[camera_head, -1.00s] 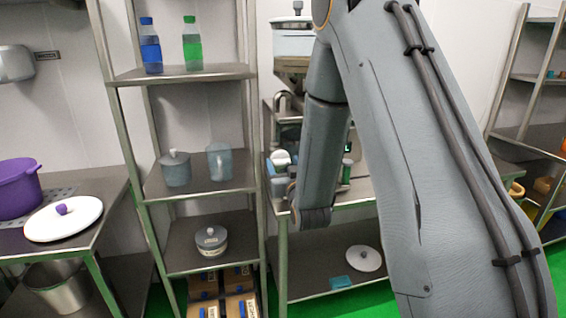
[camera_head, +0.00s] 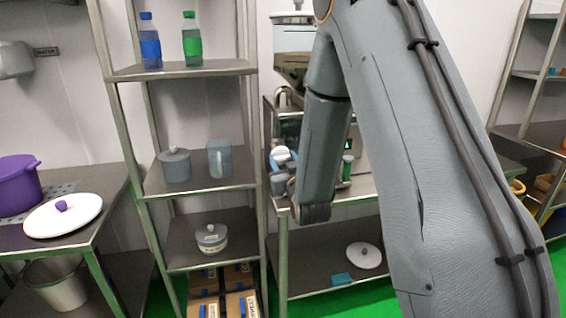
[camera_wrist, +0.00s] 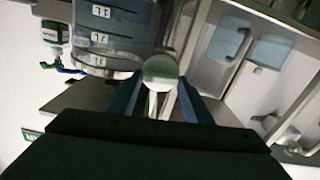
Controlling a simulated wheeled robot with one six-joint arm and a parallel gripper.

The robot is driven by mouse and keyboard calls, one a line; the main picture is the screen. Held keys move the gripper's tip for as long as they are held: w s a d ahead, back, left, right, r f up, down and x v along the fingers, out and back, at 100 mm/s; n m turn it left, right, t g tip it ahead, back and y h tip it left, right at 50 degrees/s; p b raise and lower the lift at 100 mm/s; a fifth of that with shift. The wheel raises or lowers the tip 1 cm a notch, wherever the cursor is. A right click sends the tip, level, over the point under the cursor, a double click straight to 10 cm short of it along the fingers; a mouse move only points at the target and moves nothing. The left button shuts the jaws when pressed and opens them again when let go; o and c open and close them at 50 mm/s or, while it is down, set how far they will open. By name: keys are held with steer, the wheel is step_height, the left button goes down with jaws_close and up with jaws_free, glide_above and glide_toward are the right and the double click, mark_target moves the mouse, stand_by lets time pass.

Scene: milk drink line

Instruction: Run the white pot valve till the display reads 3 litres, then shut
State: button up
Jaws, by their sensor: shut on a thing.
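My gripper (camera_wrist: 160,100) is shut on a pale, round-ended piece (camera_wrist: 160,68) with a bright stem below it, in the middle of the wrist view. I cannot tell whether this is the white pot valve's handle. A grey vessel with litre marks (camera_wrist: 105,38) stands upper left in that view, beside the held piece. A tap with green and blue parts (camera_wrist: 55,55) is at its left. In the head view, a tall pot with a pale upper part (camera_head: 293,38) stands at the back, partly behind my arm, which hides my gripper there. I see no readable display.
A steel rack (camera_head: 185,72) with bottles, a grey pot (camera_head: 176,165) and a jug (camera_head: 219,158) stands left of the work table. A purple pot (camera_head: 18,187) and white lid (camera_head: 62,215) are on the left table. Another lid (camera_head: 364,255) lies on the lower shelf.

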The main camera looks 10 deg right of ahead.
steer(key=shift+a+n+b, duration=0.1)
steer(key=shift+n+b, duration=1)
steer(key=shift+n, duration=1)
steer(key=o, duration=1)
steer(key=shift+s+b, duration=0.95)
steer(key=shift+s, duration=3)
